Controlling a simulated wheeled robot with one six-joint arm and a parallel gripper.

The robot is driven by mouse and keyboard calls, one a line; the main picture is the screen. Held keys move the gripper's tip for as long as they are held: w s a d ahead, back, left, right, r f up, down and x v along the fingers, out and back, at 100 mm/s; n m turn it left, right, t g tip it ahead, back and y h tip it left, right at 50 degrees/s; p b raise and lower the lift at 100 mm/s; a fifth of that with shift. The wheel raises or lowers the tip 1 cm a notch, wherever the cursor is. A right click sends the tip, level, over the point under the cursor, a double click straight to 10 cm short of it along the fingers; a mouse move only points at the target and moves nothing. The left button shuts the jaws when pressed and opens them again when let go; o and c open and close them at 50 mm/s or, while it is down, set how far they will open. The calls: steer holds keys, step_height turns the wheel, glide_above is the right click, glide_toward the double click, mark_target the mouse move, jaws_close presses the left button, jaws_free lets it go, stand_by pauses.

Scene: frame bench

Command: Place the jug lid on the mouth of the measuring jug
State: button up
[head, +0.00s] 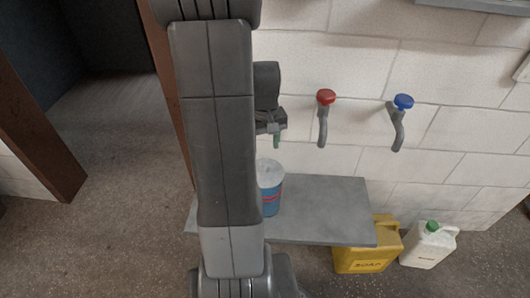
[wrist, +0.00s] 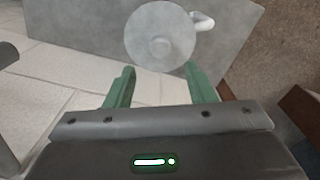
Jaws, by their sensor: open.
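The measuring jug (head: 270,198), blue with a red band, stands on the grey shelf, partly hidden behind my arm. The pale round jug lid (wrist: 160,35), with a small knob at its centre, lies over the jug's mouth and looks roughly centred; I cannot tell whether it is fully seated. The lid also shows in the head view (head: 269,172). The jug's white handle (wrist: 203,20) sticks out to the right in the wrist view. My gripper (wrist: 159,72) is open and empty, its green fingers apart from the lid. In the head view my gripper (head: 276,140) is above the jug.
The grey shelf (head: 330,210) is bare right of the jug. A red-topped tap (head: 325,110) and a blue-topped tap (head: 400,115) stick out from the white block wall. A yellow soap container (head: 368,252) and a white container with a green cap (head: 428,246) stand on the floor.

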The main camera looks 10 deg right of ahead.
mark_target(265, 163)
step_height(265, 163, up, 3)
steer(key=shift+f, duration=0.1)
stand_by(0.4)
steer(key=shift+f+b, duration=0.85)
steer(key=shift+f, duration=3.3)
steer(key=shift+f, duration=0.1)
